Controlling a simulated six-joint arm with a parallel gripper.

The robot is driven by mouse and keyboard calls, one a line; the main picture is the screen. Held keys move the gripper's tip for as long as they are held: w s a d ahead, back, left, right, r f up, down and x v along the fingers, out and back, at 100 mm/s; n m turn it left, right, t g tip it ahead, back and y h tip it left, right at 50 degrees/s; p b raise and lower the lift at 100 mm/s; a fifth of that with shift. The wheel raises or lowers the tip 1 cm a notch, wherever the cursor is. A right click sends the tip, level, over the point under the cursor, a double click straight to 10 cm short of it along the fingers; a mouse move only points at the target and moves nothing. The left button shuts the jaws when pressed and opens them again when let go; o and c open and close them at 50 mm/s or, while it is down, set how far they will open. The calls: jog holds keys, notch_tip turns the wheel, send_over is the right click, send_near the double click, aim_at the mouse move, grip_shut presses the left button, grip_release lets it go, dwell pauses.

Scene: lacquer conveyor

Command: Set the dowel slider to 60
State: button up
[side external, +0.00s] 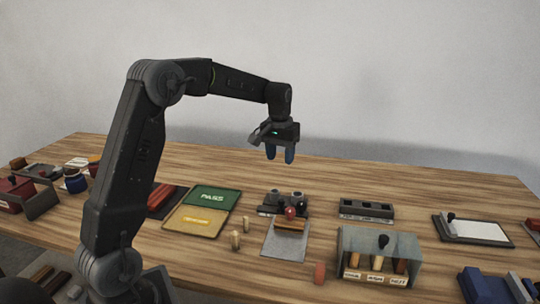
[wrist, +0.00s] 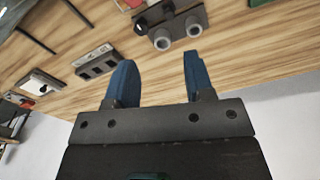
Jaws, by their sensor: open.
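My gripper (side external: 280,156) is open and empty, high above the table, with its two blue fingers pointing down. In the wrist view its fingers (wrist: 158,65) stand apart with nothing between them. No part is readable as the dowel slider, and no 60 mark can be made out. A dark device with two grey round tops (side external: 285,198) stands below my gripper, with a red ball knob (side external: 290,212) at its front; its grey rings (wrist: 163,39) show in the wrist view. A dark block with several recesses (side external: 367,209) stands to its right, also in the wrist view (wrist: 97,62).
A clear-walled box (side external: 345,243) with labelled slots and a black knob stands front right. A white pad in a dark tray (side external: 478,230) lies farther right. A green PASS panel (side external: 212,198) and yellow panel (side external: 192,220) lie left. Bare wood (side external: 330,180) is behind.

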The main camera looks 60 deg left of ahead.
jog(key=s+d+r+m+t, duration=0.1)
jog(key=s+d+r+m, duration=0.1)
jog(key=s+d+r, duration=0.4)
jog(key=s+d, duration=0.3)
jog(key=d, duration=0.1)
jog(key=shift+s+r+t+y, duration=0.2)
jog(key=shift+s+t+y, duration=0.1)
jog(key=shift+s+t, duration=0.1)
jog(key=shift+w, duration=0.1)
jog(key=n+g, duration=0.2)
jog(key=n, duration=0.1)
send_over(281, 200)
notch_tip(281, 200, down, 10)
jog(key=shift+h, duration=0.4)
notch_tip(281, 200, down, 14)
jog(key=shift+w, duration=0.1)
jog(key=shift+c, duration=0.4)
grip_shut()
